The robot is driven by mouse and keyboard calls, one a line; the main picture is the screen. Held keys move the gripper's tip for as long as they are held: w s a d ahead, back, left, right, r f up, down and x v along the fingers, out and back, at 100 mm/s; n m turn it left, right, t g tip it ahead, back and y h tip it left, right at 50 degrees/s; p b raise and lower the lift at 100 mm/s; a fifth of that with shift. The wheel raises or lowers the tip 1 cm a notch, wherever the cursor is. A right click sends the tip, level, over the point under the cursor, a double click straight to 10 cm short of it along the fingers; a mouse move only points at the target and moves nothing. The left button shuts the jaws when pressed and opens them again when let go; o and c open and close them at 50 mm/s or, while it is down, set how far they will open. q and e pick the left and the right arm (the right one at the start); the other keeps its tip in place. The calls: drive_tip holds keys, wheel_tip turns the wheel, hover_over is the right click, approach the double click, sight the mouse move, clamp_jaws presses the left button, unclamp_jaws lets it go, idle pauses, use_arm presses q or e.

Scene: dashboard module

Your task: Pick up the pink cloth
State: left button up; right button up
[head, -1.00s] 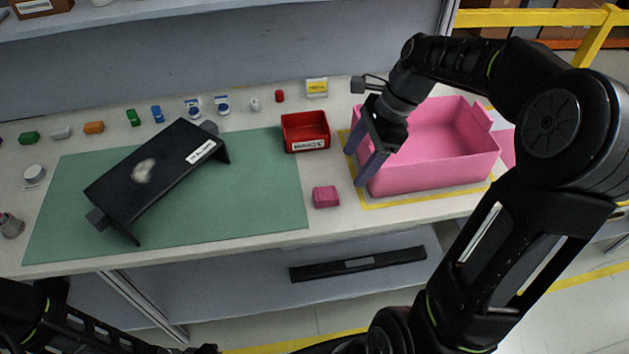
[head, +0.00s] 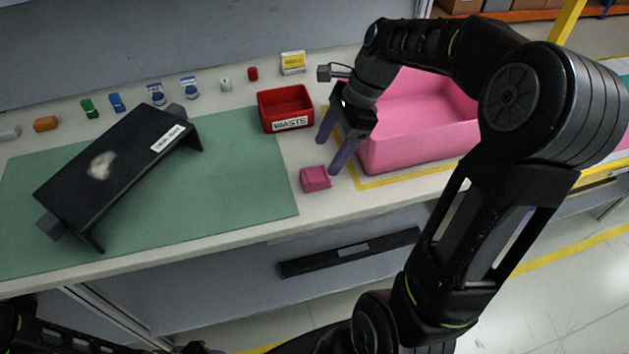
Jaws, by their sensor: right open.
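The pink cloth (head: 315,178), small and folded, lies on the pale bench top just right of the green mat and in front of the red waste bin. My right gripper (head: 331,157) is open and empty, its two purple-grey fingers pointing down. The fingertips are above and just behind the cloth's right side, apart from it as far as I can see. My left arm shows only as a dark part at the bottom left, and its gripper is not in view.
The red bin (head: 286,110) labelled WASTE stands behind the cloth. A large pink crate (head: 415,145) stands to the right within yellow tape. A black dashboard module (head: 112,165) lies on the green mat (head: 235,190). Several small items line the back.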

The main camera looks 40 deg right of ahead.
sight(315, 174)
drive_tip(key=shift+x, duration=1.25)
drive_tip(key=shift+x, duration=2.6)
drive_tip(key=shift+w, duration=0.1)
drive_tip(key=c, duration=1.4)
drive_tip(key=shift+r, duration=0.15)
drive_tip(key=shift+c, duration=0.2)
